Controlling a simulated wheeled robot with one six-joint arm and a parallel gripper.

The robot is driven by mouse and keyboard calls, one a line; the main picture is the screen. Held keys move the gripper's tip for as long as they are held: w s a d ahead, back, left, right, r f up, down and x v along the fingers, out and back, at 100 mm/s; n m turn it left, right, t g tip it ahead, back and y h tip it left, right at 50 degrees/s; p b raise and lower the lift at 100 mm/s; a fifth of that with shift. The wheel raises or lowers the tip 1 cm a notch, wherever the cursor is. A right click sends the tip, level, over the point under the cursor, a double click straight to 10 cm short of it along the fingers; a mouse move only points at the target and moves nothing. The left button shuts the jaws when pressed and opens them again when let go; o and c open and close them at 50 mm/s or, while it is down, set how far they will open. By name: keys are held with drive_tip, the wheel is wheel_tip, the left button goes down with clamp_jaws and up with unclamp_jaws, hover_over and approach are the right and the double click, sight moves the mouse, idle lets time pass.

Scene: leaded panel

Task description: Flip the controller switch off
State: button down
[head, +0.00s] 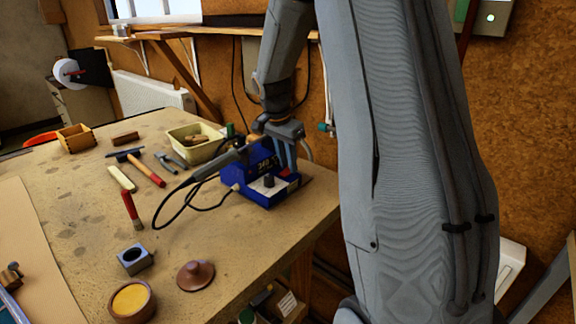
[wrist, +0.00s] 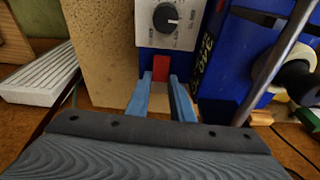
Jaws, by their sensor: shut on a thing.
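The controller is a blue box (head: 241,179) with a display and dark knob, near the right edge of the workbench in the head view. In the wrist view, its pale panel with a round dark dial (wrist: 166,17) is at the top, and its blue side with digits is at the right. A red switch (wrist: 161,67) sits below the dial. My gripper (wrist: 160,77) has its two blue fingers around the red switch, shut on it. In the head view my gripper (head: 287,155) is low over the controller, and the switch is hidden there.
A soldering iron (head: 221,164) with a looping black cable lies beside the controller. A yellowish bin (head: 195,151), a hammer (head: 147,168) and a red-handled brush (head: 132,210) are on the workbench (head: 225,260). The cork wall is close behind.

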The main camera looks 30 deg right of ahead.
sight(284, 174)
idle(0.3)
drive_tip(key=c, duration=1.5)
unclamp_jaws()
drive_tip(key=shift+c, duration=0.2)
drive_tip(key=shift+r, duration=0.15)
drive_tip(key=b+v, duration=0.1)
drive_tip(key=v, duration=0.6)
drive_tip(key=shift+s+a+r+b, duration=0.15)
drive_tip(key=shift+a+r+b, duration=0.05)
drive_tip(key=shift+r+b, duration=0.1)
drive_tip(key=shift+s, duration=0.1)
